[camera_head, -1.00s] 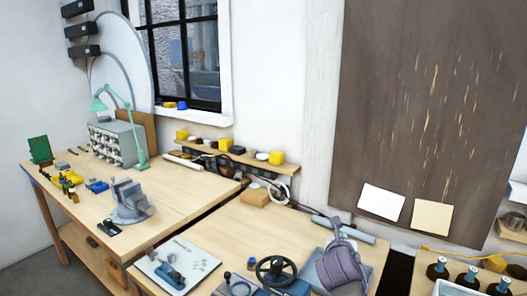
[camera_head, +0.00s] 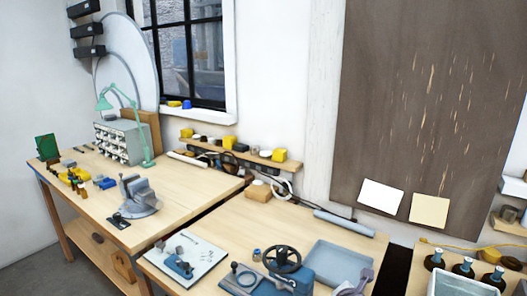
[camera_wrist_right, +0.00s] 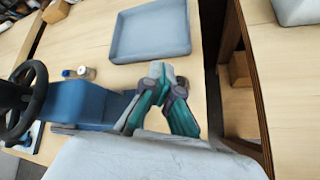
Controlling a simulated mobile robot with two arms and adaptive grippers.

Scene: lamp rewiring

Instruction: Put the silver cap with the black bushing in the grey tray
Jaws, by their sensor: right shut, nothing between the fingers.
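The grey tray (camera_head: 338,264) lies empty on the right bench, behind my right gripper. It also shows at the top of the right wrist view (camera_wrist_right: 115,58). My right gripper (camera_head: 360,284) shows only in part at the bottom edge of the head view. In the right wrist view its fingers (camera_wrist_right: 160,72) are shut and empty, in front of the tray's near edge. A small silver-tan cylinder (camera_wrist_right: 87,73) stands left of the tray beside a small blue piece (camera_wrist_right: 67,73). I cannot tell whether it is the silver cap with the black bushing. My left gripper is out of view.
A blue fixture with a black handwheel (camera_head: 282,259) stands left of the tray. A white board (camera_head: 187,262) with small parts lies further left. A grey vise (camera_head: 139,196) is on the left bench. A grey tube (camera_head: 344,223) lies behind the tray.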

